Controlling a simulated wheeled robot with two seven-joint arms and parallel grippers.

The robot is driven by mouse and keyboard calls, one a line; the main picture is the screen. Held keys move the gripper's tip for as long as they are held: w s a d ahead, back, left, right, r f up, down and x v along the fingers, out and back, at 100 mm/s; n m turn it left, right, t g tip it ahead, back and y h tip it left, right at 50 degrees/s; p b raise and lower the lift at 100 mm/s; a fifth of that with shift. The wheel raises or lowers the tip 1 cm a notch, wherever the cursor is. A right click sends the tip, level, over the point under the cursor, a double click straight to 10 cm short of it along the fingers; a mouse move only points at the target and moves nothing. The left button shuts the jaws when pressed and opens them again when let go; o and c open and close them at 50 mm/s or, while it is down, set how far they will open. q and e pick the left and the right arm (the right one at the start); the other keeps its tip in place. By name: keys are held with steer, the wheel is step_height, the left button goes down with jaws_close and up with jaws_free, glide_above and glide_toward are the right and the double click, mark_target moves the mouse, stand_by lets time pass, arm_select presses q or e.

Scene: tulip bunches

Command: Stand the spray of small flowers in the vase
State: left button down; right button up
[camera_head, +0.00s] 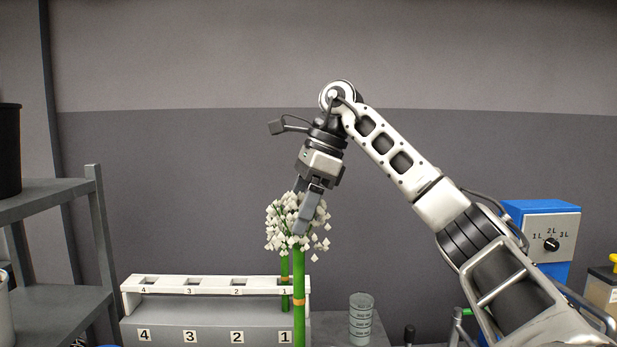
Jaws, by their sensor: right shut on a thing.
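The spray of small white flowers (284,217) is upright in the middle of the head view. My right gripper (304,221) comes down from above and is shut on the spray among its blossoms. A thick green stem (299,273) with an orange band runs straight down below the blossoms, in front of the rack, and its lower end is out of frame. I cannot make out a vase for certain. My left gripper is not in view.
A white-topped rack (210,285) has slots numbered 1 to 4; a second green stem (285,270) stands in slot 1. A clear ringed container (361,318) stands to its right. A blue dial box (549,235) is far right, grey shelves (96,230) left.

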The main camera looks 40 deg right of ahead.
steer(key=s+a+f+n+g+h, duration=0.2)
steer(key=s+a+f+n+g, duration=0.1)
steer(key=a+f+n, duration=0.7)
steer(key=s+a+f+n+g+h, duration=0.2)
steer(key=s+a+f+n, duration=0.4)
steer(key=a+f+n, duration=0.4)
step_height(320, 180, down, 5)
steer(key=n+g, duration=0.1)
steer(key=n, duration=0.3)
steer(key=shift+s+n+g, duration=0.25)
steer(key=shift+n+g, duration=0.05)
